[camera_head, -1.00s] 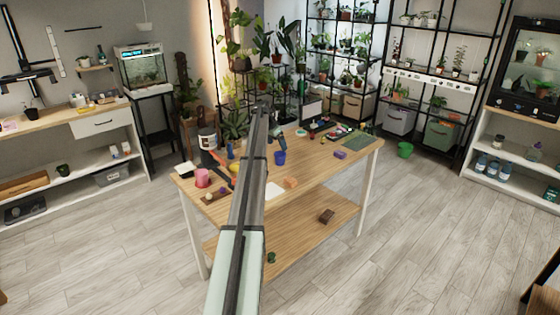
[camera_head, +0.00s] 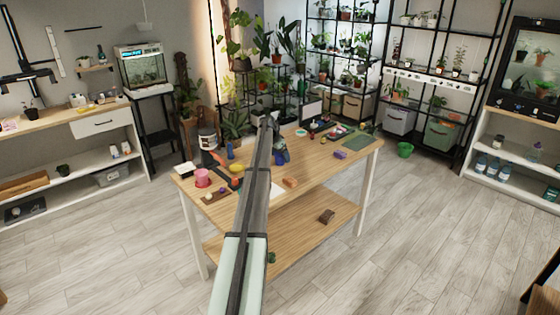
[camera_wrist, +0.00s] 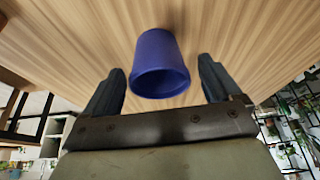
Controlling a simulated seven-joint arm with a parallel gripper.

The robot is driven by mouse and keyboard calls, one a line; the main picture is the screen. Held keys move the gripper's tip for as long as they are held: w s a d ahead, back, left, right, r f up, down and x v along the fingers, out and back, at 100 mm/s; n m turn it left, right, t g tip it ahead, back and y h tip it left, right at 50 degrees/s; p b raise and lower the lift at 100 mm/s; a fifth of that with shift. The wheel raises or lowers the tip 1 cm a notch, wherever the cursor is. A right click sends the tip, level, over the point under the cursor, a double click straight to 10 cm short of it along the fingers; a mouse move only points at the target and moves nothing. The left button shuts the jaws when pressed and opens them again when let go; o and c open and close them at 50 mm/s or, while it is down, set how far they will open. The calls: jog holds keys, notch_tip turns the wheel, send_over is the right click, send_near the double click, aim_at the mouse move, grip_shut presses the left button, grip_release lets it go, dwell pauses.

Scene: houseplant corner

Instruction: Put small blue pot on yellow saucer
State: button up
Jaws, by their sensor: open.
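The small blue pot (camera_wrist: 160,62) shows in the wrist view on the wooden table top, its open rim turned toward the camera. My gripper (camera_wrist: 161,68) is open, with one dark finger on each side of the pot and a gap to each. In the head view my gripper (camera_head: 280,153) is over the middle of the table and largely covers the pot. A yellow thing (camera_head: 236,168), perhaps the yellow saucer, shows on the table just left of my arm; its shape is too small to tell.
The table (camera_head: 330,168) also holds a pink pot (camera_head: 202,178), an orange-brown block (camera_head: 290,182), a purple block (camera_head: 340,155) and a green mat (camera_head: 360,145). A dark bottle-like blue thing (camera_head: 230,152) stands beyond the yellow thing. The table's right front is mostly bare.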

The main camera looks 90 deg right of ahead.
jog(key=c, duration=1.2)
jog(key=shift+r, duration=0.15)
